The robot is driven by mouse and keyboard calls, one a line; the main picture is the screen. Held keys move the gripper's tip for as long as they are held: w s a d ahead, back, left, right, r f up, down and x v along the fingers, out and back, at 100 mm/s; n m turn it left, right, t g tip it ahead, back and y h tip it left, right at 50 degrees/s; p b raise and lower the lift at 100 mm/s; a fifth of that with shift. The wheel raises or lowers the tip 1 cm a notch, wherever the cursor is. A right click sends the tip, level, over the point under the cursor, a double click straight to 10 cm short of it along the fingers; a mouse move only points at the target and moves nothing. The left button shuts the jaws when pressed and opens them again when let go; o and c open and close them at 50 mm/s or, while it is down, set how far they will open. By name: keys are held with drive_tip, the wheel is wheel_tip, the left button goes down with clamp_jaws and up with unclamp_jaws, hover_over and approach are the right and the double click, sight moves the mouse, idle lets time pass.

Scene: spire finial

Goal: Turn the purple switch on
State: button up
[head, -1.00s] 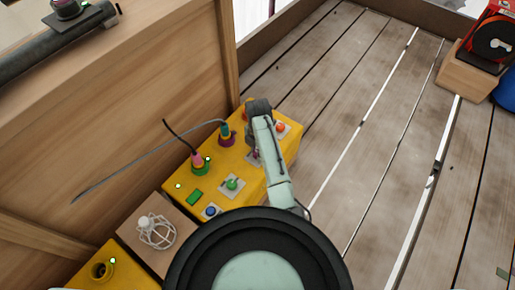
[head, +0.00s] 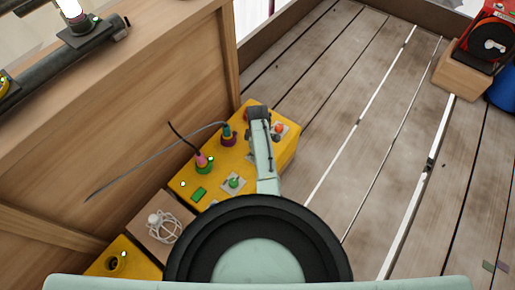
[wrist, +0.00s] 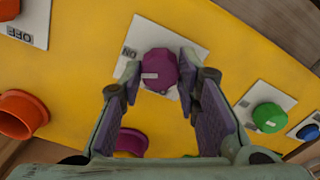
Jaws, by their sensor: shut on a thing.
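The purple switch (wrist: 159,68) is a round knob on a white plate (wrist: 188,38) on the yellow box (wrist: 85,75). It sits between the two fingertips of my gripper (wrist: 160,78) in the wrist view, and the gripper is shut on it. A pale mark on the knob points left, near the plate's "ON" lettering, which appears upside down. In the head view my gripper (head: 258,112) is over the far part of the yellow box (head: 180,197), and my arm hides the purple switch.
Orange (wrist: 8,8), green (wrist: 268,117) and blue (wrist: 308,131) switches flank it. An orange socket (wrist: 22,114) and a purple socket (wrist: 131,141) are nearby. Cables rise from plugs by the wooden wall (head: 140,120). A lamp (head: 70,10) at top left glows.

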drive_tip(key=m+p, duration=0.1)
drive_tip(key=m, duration=0.3)
drive_tip(key=shift+m+p, duration=0.3)
drive_tip(key=shift+m, duration=0.1)
drive_tip(key=shift+d, duration=0.1)
idle(0.4)
drive_tip(key=o, duration=1.2)
drive_tip(key=shift+c, duration=0.2)
wheel_tip(320, 180, up, 12)
